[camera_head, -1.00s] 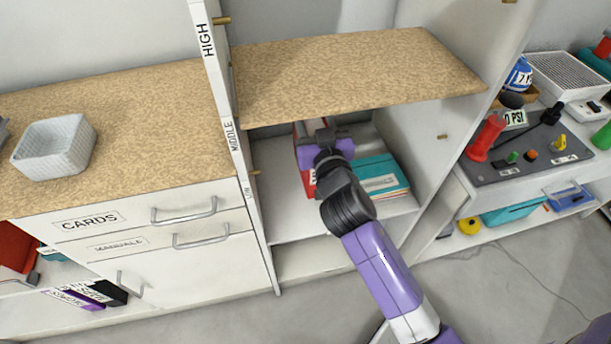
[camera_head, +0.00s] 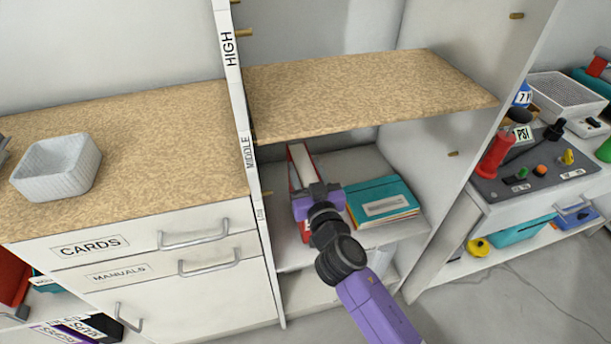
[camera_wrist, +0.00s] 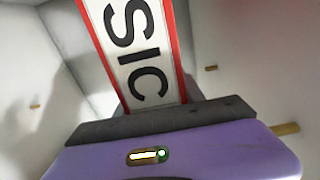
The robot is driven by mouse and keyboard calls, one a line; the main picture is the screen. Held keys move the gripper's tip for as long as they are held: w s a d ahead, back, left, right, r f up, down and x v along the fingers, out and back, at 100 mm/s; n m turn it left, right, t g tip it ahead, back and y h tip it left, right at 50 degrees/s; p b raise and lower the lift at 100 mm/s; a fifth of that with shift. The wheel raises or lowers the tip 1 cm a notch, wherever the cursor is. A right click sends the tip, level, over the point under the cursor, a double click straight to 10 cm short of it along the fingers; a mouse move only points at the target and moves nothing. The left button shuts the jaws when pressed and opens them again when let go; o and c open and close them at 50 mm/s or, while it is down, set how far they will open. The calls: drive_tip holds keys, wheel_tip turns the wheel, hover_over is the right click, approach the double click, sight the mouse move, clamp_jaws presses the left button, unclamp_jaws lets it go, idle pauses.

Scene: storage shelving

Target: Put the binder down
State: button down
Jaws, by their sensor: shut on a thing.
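The binder (camera_head: 292,170) is red with a white top. It is upright in the cubby below the wood-topped shelf, left of the teal folders. In the wrist view its red-edged white spine label (camera_wrist: 135,50) reads "SIC", with the rest cut off. My purple gripper (camera_head: 311,197) is shut on the binder's near side and hides part of it. I cannot tell whether the binder's bottom touches the white board (camera_head: 290,256) beneath.
Teal folders (camera_head: 384,207) lie stacked right of my gripper. The wood-topped shelf (camera_head: 370,92) is above and behind it. The upright (camera_head: 240,130) marked HIGH and MIDDLE stands at left. A counter (camera_head: 150,140) with a white basket (camera_head: 58,170) is further left.

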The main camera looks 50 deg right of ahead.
drive_tip(key=shift+f, duration=0.55)
drive_tip(key=c, duration=0.7)
unclamp_jaws()
drive_tip(key=shift+r, duration=0.15)
drive_tip(key=shift+b+v, duration=1.9)
drive_tip(key=shift+v, duration=4.15)
